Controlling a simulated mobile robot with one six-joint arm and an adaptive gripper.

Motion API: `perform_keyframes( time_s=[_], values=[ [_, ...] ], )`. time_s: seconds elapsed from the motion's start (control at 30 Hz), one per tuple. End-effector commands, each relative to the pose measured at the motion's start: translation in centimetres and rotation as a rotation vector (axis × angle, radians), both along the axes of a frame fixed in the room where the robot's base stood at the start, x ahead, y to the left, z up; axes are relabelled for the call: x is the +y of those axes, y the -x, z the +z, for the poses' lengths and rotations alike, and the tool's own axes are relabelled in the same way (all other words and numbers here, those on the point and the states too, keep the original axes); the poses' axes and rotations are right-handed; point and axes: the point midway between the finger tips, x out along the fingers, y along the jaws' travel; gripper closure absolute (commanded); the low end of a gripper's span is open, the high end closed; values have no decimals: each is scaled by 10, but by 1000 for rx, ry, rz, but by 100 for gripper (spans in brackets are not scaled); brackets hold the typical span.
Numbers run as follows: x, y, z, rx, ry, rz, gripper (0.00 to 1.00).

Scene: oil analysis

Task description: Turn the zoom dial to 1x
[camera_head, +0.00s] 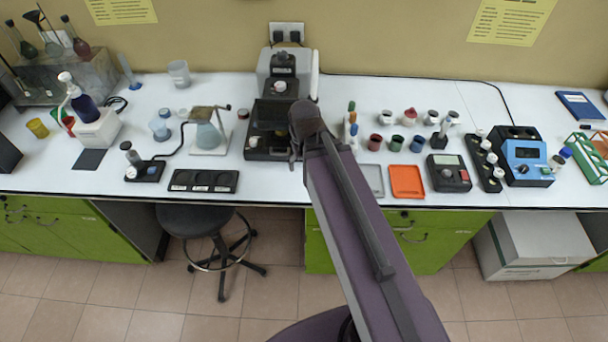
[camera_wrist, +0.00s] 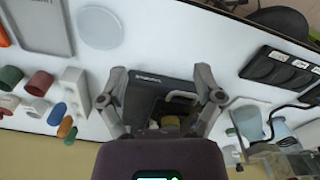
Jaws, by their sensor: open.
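A dark grey and black bench instrument (camera_head: 268,112) with a tall back part stands at the middle of the bench. A small round part with a reddish centre (camera_head: 279,87) shows on its upper front. I cannot tell whether this is the zoom dial, and no scale marking can be read. In the wrist view the instrument's black base (camera_wrist: 150,92) lies between the fingers of my gripper (camera_wrist: 161,76). My gripper is open, with nothing seen held.
A flask on a stand (camera_head: 208,135) stands close left of the instrument. A black tray with wells (camera_head: 204,181) lies at the front edge. Small coloured jars (camera_head: 396,143) and an orange tray (camera_head: 406,181) are to the right. A stool (camera_head: 205,222) stands below.

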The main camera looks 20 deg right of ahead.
Motion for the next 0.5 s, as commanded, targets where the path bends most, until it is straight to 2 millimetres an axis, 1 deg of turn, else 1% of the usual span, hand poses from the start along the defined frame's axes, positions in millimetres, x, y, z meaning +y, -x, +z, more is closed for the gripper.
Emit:
perform_keyframes(
  time_s=[0.03, 0.2, 0.5],
  values=[
    [0, 0, -9, 1, 0, 0, 16],
    [0, 1, -19, 3, 0, 0, 16],
    [0, 2, -26, 5, 0, 0, 16]
  ],
)
